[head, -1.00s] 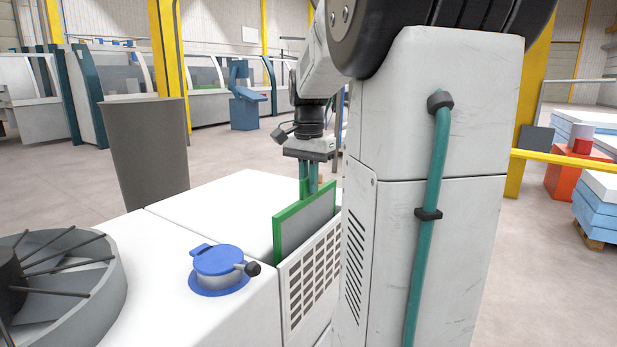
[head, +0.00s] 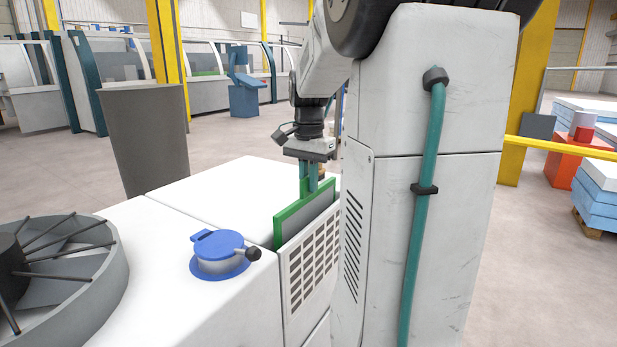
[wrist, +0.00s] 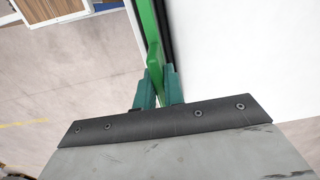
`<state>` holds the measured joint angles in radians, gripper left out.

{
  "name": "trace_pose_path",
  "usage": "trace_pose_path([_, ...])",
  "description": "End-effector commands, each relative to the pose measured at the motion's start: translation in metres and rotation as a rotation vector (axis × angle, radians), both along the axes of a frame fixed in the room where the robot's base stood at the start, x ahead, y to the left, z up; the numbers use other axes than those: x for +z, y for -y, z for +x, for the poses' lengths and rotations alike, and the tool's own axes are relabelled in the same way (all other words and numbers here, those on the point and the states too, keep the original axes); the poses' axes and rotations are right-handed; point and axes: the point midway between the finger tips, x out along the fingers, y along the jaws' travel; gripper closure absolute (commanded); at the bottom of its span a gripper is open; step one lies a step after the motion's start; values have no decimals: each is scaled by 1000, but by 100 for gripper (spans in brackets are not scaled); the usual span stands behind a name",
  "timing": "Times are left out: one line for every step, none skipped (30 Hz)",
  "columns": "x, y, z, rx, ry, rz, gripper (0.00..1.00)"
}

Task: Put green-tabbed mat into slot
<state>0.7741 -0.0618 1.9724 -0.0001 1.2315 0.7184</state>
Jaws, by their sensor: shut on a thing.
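The green-tabbed mat (head: 305,218) is a grey panel with a green frame. It stands upright at the edge of the white cabinet, with its lower part hidden behind the louvred front (head: 313,262), inside the slot. My gripper (head: 308,188) points down and is shut on the mat's green tab. In the wrist view the teal fingers (wrist: 159,85) sit on either side of the green tab (wrist: 154,58). The dark slot edge (wrist: 166,25) runs alongside the mat. My arm hides part of the far end.
A blue-lidded filler cap (head: 220,252) stands on the cabinet top (head: 225,187) left of the mat. A round finned fan housing (head: 95,295) is at the lower left. A grey bin (head: 146,140) stands behind the cabinet. The cabinet top between them is clear.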

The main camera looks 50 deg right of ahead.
Motion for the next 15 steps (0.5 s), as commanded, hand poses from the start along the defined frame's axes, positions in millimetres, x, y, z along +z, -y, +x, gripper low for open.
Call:
trace_pose_path([0,0,0,0,0,0,100])
trace_pose_path([0,0,0,0,0,0,100])
trace_pose_path([0,0,0,0,0,-1,100])
trace_pose_path([0,0,0,0,1,-1,100])
trace_pose_path([0,0,0,0,1,-1,100])
trace_pose_path([0,0,0,0,1,-1,100])
trace_pose_path([0,0,0,0,1,-1,100])
trace_pose_path([0,0,0,0,0,-1,87])
trace_pose_path([0,0,0,0,1,-1,76])
trace_pose_path([0,0,0,0,1,-1,67])
trace_pose_path([0,0,0,0,1,-1,64])
trace_pose_path([0,0,0,0,1,-1,64])
trace_pose_path([0,0,0,0,1,-1,64])
trace_pose_path([0,0,0,0,1,-1,64])
trace_pose_path([0,0,0,0,0,0,64])
